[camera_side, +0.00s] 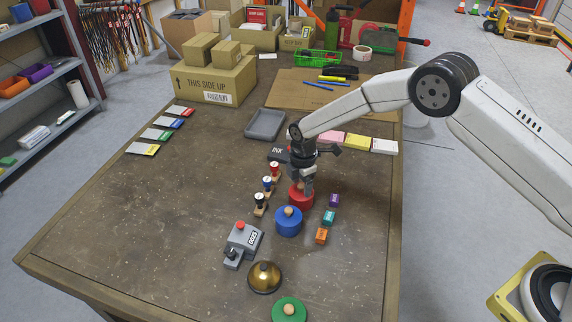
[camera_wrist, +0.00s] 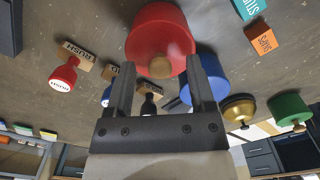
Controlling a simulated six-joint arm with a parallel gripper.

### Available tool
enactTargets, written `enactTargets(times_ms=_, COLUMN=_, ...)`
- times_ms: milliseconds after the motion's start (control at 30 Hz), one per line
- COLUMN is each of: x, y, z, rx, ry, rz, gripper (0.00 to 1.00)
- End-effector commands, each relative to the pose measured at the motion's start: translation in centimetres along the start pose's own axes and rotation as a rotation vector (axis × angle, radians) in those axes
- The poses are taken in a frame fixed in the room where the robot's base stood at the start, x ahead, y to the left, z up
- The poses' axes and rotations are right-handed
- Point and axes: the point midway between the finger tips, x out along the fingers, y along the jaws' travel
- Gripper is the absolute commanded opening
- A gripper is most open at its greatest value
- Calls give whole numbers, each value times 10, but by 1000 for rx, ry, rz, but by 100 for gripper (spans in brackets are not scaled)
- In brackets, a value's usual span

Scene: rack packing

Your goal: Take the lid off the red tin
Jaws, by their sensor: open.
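The red tin (camera_side: 296,201) stands upright on the table, partly hidden by my gripper (camera_side: 307,184), which points down over it. In the wrist view the red tin (camera_wrist: 156,28) shows its red top with a round wooden knob (camera_wrist: 159,67). My gripper (camera_wrist: 160,66) is open, with one finger on each side of the knob and visible gaps to both. The lid looks to be on the tin; its seam cannot be made out. Whether the fingertips reach knob height is hard to tell.
A blue tin (camera_side: 288,222) stands close in front of the red one. Stamps (camera_side: 267,185) stand to its left, and small colored blocks (camera_side: 328,217) to its right. A brass bell (camera_side: 264,277) and green tin (camera_side: 289,310) are nearer.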

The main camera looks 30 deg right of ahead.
Motion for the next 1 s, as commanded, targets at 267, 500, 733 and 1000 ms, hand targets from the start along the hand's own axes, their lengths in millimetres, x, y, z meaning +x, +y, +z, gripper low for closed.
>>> enactTargets(times_ms=267, x=0, y=0, z=0, rx=0, ry=0, rz=0, gripper=6)
enactTargets(times_ms=500, x=0, y=0, z=0, rx=0, ry=0, rz=0, gripper=0)
enactTargets(times_ms=733, x=-3, y=0, z=0, rx=0, ry=0, rz=0, gripper=0)
enactTargets(times_ms=1000, x=-23, y=1, z=0, rx=0, ry=1, rz=2, gripper=0)
